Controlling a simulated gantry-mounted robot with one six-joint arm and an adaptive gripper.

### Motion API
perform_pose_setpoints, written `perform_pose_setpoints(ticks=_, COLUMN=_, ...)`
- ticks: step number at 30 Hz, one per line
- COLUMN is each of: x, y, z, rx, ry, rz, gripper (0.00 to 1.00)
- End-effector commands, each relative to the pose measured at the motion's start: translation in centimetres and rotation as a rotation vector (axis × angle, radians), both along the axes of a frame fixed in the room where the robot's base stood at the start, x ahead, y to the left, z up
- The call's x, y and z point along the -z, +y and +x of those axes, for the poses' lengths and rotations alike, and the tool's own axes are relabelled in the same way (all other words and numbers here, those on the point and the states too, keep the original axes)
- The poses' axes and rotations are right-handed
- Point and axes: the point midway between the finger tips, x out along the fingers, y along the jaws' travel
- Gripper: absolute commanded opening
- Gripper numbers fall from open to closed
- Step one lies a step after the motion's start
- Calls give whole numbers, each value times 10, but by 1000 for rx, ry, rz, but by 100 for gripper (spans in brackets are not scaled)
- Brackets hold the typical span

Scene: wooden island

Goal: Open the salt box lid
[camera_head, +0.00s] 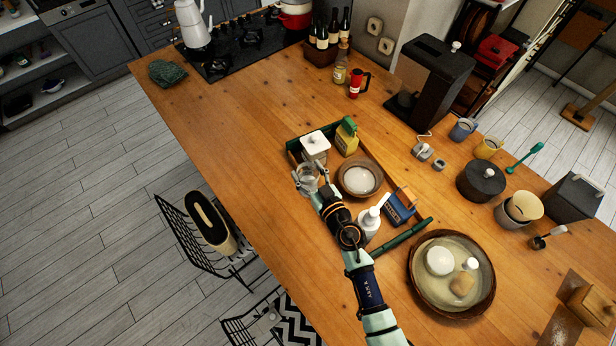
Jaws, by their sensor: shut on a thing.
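My gripper (309,182) is at the near left end of a dark green tray (294,150), with its fingers shut around a small clear glass (308,175). I cannot tell whether the glass rests on the tray or is lifted. No box is clearly marked as salt. A wooden box (592,304) with a small knob stands at the lower right edge, far from my gripper, and looks closed. A white lidded canister (315,146) stands in the tray just behind the glass.
A yellow-green container (347,138) and a brown bowl (360,178) are near my gripper.

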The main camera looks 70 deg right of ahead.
Motion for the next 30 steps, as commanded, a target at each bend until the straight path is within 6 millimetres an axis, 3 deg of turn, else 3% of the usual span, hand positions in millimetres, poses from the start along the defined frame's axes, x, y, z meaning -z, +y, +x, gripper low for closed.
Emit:
perform_pose_setpoints(ticks=15, x=-45, y=0, z=0, rx=-2, ry=-2, rz=-2, gripper=0)
perform_pose_setpoints(ticks=30, x=-52, y=0, z=0, rx=1, ry=-1, rz=1, gripper=0)
